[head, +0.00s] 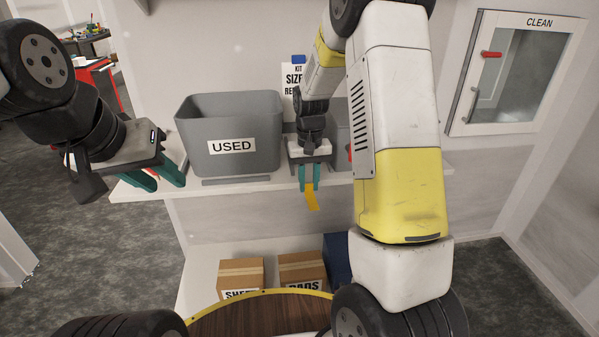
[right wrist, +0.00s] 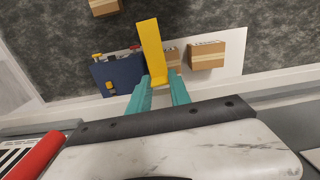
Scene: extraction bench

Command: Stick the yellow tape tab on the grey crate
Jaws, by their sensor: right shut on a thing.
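The yellow tape tab (head: 312,196) hangs from my right gripper (head: 309,187), whose teal fingers are shut on it. In the right wrist view the tab (right wrist: 152,48) sticks out beyond the fingertips of the gripper (right wrist: 158,84). The grey crate (head: 262,125), labelled USED, stands on the white shelf to the left of my right gripper. The tab is apart from the crate, in front of the shelf edge. My left gripper (head: 162,184) is at the left of the crate, its teal fingers apart with nothing seen between them.
The white shelf (head: 150,190) carries the crate, and another grey bin (head: 342,140) is partly hidden behind my right arm. Cardboard boxes (head: 241,272) and a blue case (right wrist: 118,73) are below. A CLEAN cabinet (head: 515,75) hangs on the right wall.

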